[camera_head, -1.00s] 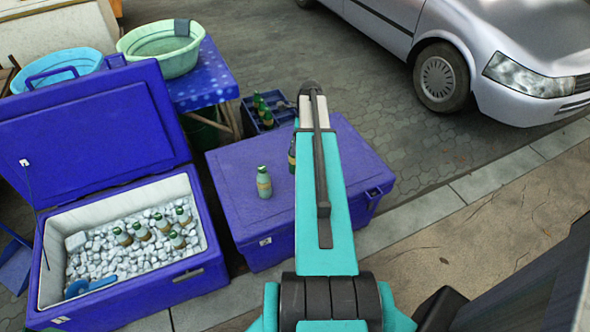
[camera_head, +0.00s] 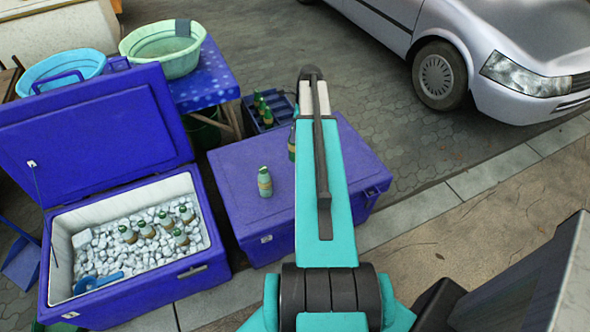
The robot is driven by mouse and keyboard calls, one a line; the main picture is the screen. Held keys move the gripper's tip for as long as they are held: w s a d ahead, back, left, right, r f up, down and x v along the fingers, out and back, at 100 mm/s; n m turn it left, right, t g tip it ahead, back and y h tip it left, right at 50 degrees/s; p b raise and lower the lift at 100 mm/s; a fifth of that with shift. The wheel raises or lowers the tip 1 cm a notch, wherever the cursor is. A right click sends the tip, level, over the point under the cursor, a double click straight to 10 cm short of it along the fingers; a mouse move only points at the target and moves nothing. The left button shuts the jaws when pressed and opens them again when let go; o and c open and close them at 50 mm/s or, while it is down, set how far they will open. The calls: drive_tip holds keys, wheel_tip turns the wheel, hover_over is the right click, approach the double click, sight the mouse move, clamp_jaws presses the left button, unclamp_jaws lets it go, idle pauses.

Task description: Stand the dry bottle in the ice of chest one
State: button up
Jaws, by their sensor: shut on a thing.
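The open blue chest (camera_head: 128,307) at the left holds white ice, with several capped bottles (camera_head: 147,229) standing in it. A darker bottle (camera_head: 292,143) shows as a narrow strip at the left edge of my teal arm, above the closed chest's lid in the picture. The arm hides most of it, and what supports it cannot be seen. My gripper is hidden behind my own arm. I cannot tell which chest is numbered one or which bottle is dry.
A blue scoop (camera_head: 98,281) lies on the ice at the front left. The open lid (camera_head: 95,135) stands up behind the ice. Behind are a green basin (camera_head: 160,50), a light blue basin (camera_head: 60,70) and a bottle crate (camera_head: 262,118). A silver car (camera_head: 480,60) is parked at the right.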

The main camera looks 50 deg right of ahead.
drive_tip(key=shift+r+p, duration=0.7)
drive_tip(key=shift+r, duration=0.65)
drive_tip(key=shift+w+a+r, duration=0.15)
drive_tip(key=shift+w+a, duration=0.25)
drive_tip(key=shift+a, duration=0.1)
drive_tip(key=w+a+r+n+g+b, duration=0.1)
drive_tip(key=w+a+r+n, duration=0.3)
drive_tip(key=a, duration=1.1)
drive_tip(key=w+a+r+n+g+b, duration=0.1)
drive_tip(key=w+a+r+n, duration=0.3)
drive_tip(key=a+n, duration=0.4)
drive_tip(key=w+a+r+n+g+b, duration=0.1)
drive_tip(key=w+a+r+n, duration=0.2)
drive_tip(key=a, duration=1.9)
wheel_tip(320, 180, up, 3)
drive_tip(key=n, duration=0.3)
drive_tip(key=shift+w+a+f, duration=0.15)
drive_tip(key=shift+w+a, duration=0.1)
drive_tip(key=shift+w, duration=0.15)
drive_tip(key=shift+s, duration=0.1)
